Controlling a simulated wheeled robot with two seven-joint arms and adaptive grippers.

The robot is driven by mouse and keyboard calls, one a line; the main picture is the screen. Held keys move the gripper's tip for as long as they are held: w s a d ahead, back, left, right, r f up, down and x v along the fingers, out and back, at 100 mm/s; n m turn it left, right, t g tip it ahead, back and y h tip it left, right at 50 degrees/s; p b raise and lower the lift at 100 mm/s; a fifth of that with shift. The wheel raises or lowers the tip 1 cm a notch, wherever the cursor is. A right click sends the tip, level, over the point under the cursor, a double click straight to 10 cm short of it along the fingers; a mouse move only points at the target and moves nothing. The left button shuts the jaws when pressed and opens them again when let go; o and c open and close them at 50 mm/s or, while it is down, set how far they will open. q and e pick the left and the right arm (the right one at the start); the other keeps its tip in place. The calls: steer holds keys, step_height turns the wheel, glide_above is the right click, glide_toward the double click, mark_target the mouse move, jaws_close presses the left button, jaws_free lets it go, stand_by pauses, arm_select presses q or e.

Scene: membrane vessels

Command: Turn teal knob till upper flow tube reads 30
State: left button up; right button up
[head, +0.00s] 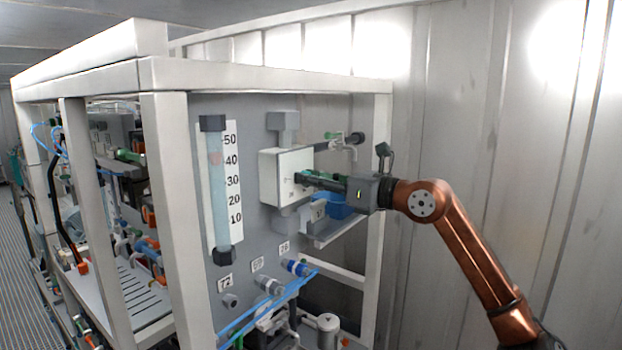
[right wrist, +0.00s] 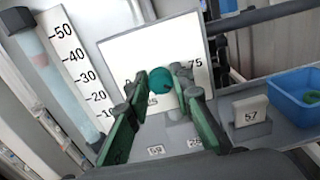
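The upper flow tube (head: 218,200) is a pale blue upright tube with dark end caps beside a white scale (head: 234,190) marked 10 to 50. Its reddish float (head: 215,158) sits close to the 40 mark. The tube also shows at the left of the right wrist view (right wrist: 57,80). The teal knob (right wrist: 160,78) stands out from a white square plate (head: 268,178). My right gripper (right wrist: 162,77) has one green-padded finger on each side of the knob, and both tips appear to touch it. The gripper hides the knob in the head view. My left gripper is not in view.
A blue bin (head: 343,208) sits on a grey shelf below and right of my right gripper, near a tag marked 57 (right wrist: 251,112). White frame posts (head: 180,215) stand left of the panel. Valves and blue hoses (head: 262,312) lie below the tube.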

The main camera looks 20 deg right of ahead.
jaws_close()
steer(key=shift+m, duration=0.4)
steer(key=shift+d+m+p, duration=0.1)
steer(key=shift+m+p, duration=0.2)
steer(key=shift+m, duration=2.8)
steer(key=o, duration=0.6)
jaws_free()
steer(key=shift+c, duration=0.2)
